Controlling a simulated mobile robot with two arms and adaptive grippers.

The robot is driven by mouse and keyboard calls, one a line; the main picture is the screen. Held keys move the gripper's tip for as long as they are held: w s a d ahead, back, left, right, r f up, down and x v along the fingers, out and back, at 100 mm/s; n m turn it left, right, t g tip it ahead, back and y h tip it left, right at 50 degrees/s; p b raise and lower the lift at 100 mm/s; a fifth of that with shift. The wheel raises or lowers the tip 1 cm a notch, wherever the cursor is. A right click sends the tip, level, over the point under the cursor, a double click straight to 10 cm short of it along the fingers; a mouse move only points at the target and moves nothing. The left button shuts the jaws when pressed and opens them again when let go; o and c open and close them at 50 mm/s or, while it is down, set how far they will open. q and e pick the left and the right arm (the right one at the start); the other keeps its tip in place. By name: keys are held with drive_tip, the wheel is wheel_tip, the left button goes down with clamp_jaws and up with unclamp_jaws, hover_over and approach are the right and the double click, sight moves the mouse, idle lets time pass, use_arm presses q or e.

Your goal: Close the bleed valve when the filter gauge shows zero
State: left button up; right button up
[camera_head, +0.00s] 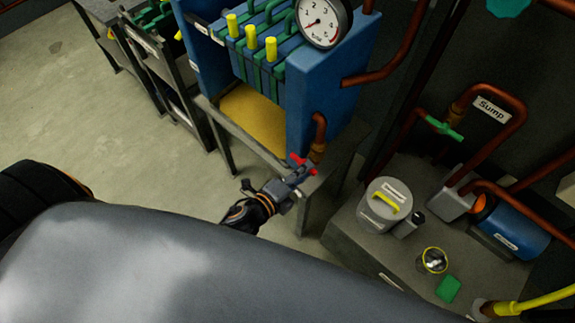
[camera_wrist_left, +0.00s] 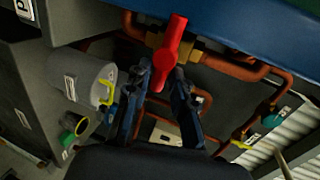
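The filter gauge (camera_head: 322,22) is a round white dial on the blue filter press. Its needle points to the lower left, near the low end of the scale; the exact reading is too small to tell. The bleed valve's red handle (camera_head: 301,164) sits on a brass fitting below the press; it also shows in the left wrist view (camera_wrist_left: 172,45), running lengthwise toward me. My left gripper (camera_head: 296,178) is at the handle. In the left wrist view its fingers (camera_wrist_left: 163,72) are apart, one on each side of the handle's near end; contact is unclear. My right gripper is out of view.
The blue press frame (camera_head: 313,88) stands above and behind the valve. A grey cabinet (camera_head: 345,228) to the right carries a lidded canister (camera_head: 385,205), a glass jar (camera_head: 433,261), a green block (camera_head: 448,289) and a blue motor (camera_head: 512,230). Open floor (camera_head: 120,150) lies left.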

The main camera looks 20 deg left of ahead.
use_arm(q)
drive_tip(key=v, duration=0.9)
drive_tip(key=shift+s, duration=0.3)
drive_tip(key=shift+f, duration=0.1)
drive_tip(key=s+a+f+n+g+y, duration=0.1)
drive_tip(key=s+a+f+n+g, duration=0.2)
drive_tip(key=f, duration=0.6)
drive_tip(key=s+a+f+n+g+y, duration=0.1)
drive_tip(key=s+f+n+y, duration=0.2)
drive_tip(key=f, duration=0.6)
drive_tip(key=s+a+f+n+g, duration=0.25)
drive_tip(key=f+n, duration=0.25)
drive_tip(key=f, duration=0.4)
drive_tip(key=s+a+f+n+g, duration=0.1)
drive_tip(key=s+f+n+g, duration=0.2)
drive_tip(key=s+f, duration=0.3)
drive_tip(key=s+a+f+n+g+y, duration=0.1)
drive_tip(key=s+f+n+g, duration=0.2)
drive_tip(key=s, duration=0.9)
wheel_tip(320, 180, down, 3)
drive_tip(key=n, duration=0.2)
drive_tip(key=shift+n, duration=0.4)
